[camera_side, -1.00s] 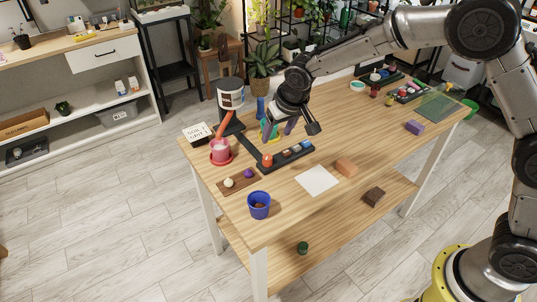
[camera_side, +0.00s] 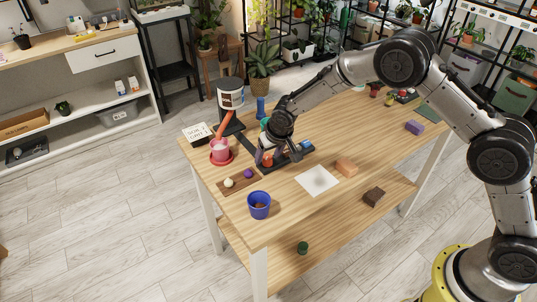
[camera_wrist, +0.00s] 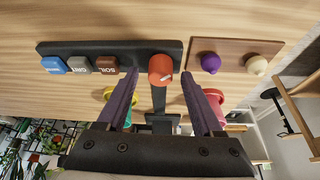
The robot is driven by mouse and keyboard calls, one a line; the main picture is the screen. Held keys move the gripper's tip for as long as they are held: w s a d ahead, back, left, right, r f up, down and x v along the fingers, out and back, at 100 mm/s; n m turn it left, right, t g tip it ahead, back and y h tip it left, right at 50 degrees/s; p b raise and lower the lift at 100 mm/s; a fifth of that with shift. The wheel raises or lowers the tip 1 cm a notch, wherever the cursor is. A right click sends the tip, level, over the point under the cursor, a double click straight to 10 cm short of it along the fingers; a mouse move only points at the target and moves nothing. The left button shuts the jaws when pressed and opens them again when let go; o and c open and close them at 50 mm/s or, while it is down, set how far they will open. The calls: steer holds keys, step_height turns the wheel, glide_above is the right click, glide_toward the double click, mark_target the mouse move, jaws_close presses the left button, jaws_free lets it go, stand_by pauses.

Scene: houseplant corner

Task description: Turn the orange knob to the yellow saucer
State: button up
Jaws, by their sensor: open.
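The orange knob (camera_wrist: 160,68) sits at one end of a black panel (camera_wrist: 75,47). A pale mark on its top points down and to the right in the wrist view. My gripper (camera_wrist: 160,76) is open, its purple fingers on either side of the knob; I cannot tell whether they touch it. A yellow saucer (camera_wrist: 107,92) shows partly behind the left finger, by a green pot. A red saucer (camera_side: 221,160) holds a pink pot (camera_side: 219,148).
Blue, grey and brown buttons line the panel. A brown board (camera_side: 238,181) with purple and cream knobs lies close by.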

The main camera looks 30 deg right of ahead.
jaws_close()
stand_by(0.3)
